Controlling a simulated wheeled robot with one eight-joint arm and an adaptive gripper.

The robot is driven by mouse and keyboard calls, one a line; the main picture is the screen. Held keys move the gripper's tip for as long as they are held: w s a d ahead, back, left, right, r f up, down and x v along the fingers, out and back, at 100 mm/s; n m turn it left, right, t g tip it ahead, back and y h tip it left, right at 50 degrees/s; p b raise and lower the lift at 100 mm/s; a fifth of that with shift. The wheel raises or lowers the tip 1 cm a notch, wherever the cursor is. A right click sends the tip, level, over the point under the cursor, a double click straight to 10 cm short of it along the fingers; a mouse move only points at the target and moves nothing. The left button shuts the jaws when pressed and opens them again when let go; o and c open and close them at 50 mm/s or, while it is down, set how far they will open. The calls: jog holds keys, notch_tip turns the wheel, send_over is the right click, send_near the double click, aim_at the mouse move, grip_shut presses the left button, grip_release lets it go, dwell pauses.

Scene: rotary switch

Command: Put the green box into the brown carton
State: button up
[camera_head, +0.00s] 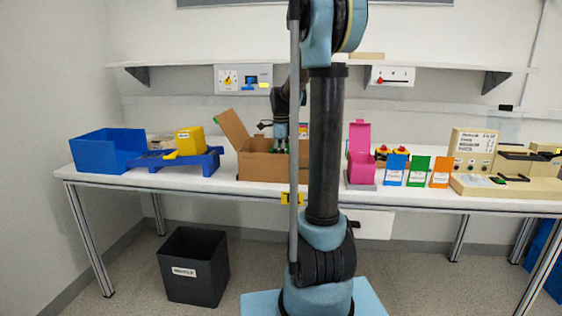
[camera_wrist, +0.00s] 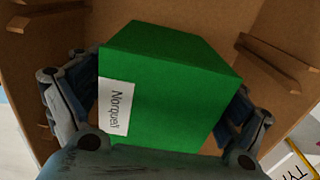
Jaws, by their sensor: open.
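The brown carton (camera_head: 268,166) stands open on the table, left of my arm's column, with one flap (camera_head: 232,129) raised at its left. My gripper (camera_head: 281,142) points down into the carton's opening. In the wrist view the green box (camera_wrist: 170,85), with a white label, lies between the two fingers of my gripper (camera_wrist: 160,98), one finger on each side. The fingers are open. The brown carton (camera_wrist: 215,14) shows behind and around the box. I cannot tell whether the box rests on the carton's floor, as its underside is hidden.
A blue bin (camera_head: 107,152) and a blue stand with a yellow box (camera_head: 190,141) are left of the carton. A pink box (camera_head: 360,165) and several coloured cards stand to the right. A shelf (camera_head: 200,67) runs above. A dark waste bin (camera_head: 194,267) is on the floor.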

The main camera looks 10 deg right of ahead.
notch_tip(320, 180, up, 12)
jog(key=shift+f, duration=0.1)
dwell(0.4)
jog(key=shift+s, duration=0.1)
